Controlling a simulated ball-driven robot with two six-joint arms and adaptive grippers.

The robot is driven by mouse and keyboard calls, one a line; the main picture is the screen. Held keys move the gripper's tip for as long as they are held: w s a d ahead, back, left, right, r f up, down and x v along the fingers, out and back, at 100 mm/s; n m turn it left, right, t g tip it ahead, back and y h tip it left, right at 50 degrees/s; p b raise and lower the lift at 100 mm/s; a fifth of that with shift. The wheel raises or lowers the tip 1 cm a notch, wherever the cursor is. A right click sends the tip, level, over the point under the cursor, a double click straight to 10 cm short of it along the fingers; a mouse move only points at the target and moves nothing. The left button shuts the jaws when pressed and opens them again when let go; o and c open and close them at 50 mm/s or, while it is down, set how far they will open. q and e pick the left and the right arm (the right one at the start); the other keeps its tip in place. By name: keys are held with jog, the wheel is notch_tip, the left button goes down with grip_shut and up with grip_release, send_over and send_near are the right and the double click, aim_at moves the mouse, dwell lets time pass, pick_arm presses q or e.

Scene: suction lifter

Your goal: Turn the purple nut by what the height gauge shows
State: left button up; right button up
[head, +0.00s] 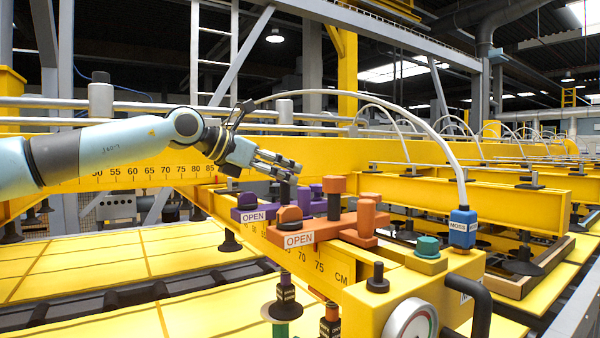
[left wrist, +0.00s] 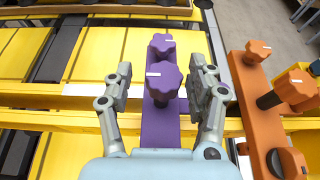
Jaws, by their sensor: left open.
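In the left wrist view a purple nut (left wrist: 165,82) with lobed edges and a white mark stands on a purple bar (left wrist: 160,128). A second purple knob (left wrist: 161,45) is farther along the bar. My left gripper (left wrist: 160,75) is open, one finger on each side of the nearer nut, with gaps visible. In the head view my left gripper (head: 287,170) reaches over the purple parts (head: 316,195) and partly hides them. A round dial (head: 410,325) is cut off at the bottom; I cannot tell its reading or whether it is the height gauge. My right gripper is not seen.
An orange bar (head: 310,238) labelled OPEN, with orange knobs (head: 367,212), stands close in front of the purple one. Yellow beams (head: 500,195) carry printed centimetre scales. A white hose (head: 400,108) arches down to a blue fitting (head: 462,228). A green knob (head: 427,246) is nearby.

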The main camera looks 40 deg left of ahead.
pick_arm(q)
jog(key=shift+w+d+f, duration=0.15)
jog(key=shift+w+d, duration=0.05)
jog(key=shift+w, duration=0.05)
jog(key=shift+w+d, duration=0.1)
jog(key=shift+d, duration=0.05)
jog(key=shift+w, duration=0.1)
jog(key=shift+c, duration=0.9)
jog(key=c, duration=0.4)
grip_shut()
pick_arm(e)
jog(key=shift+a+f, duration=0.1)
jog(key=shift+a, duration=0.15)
